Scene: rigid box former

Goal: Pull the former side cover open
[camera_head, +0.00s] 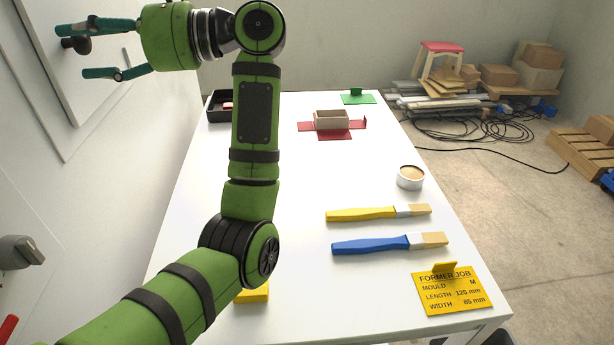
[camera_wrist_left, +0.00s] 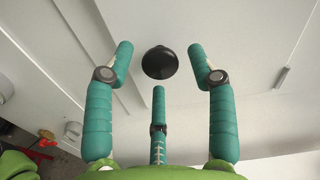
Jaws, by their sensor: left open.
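The former side cover (camera_head: 35,75) is a large white panel at the upper left of the head view. It appears closed, though I cannot tell for sure. A black round knob (camera_head: 77,45) sticks out from it. My left gripper (camera_head: 75,51) is open, with its teal fingers spread above and below the knob. In the left wrist view the knob (camera_wrist_left: 160,62) sits between the two outer fingertips, with clear gaps on both sides. The third finger (camera_wrist_left: 158,115) is below it and apart. My right gripper is not in view.
The white table (camera_head: 300,200) holds a black tray (camera_head: 216,112), a box on a red former (camera_head: 331,121), a green piece (camera_head: 357,98), a cup (camera_head: 410,177), two brushes (camera_head: 365,213) and a yellow job card (camera_head: 452,292). A grey handle (camera_head: 18,252) is at the left edge.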

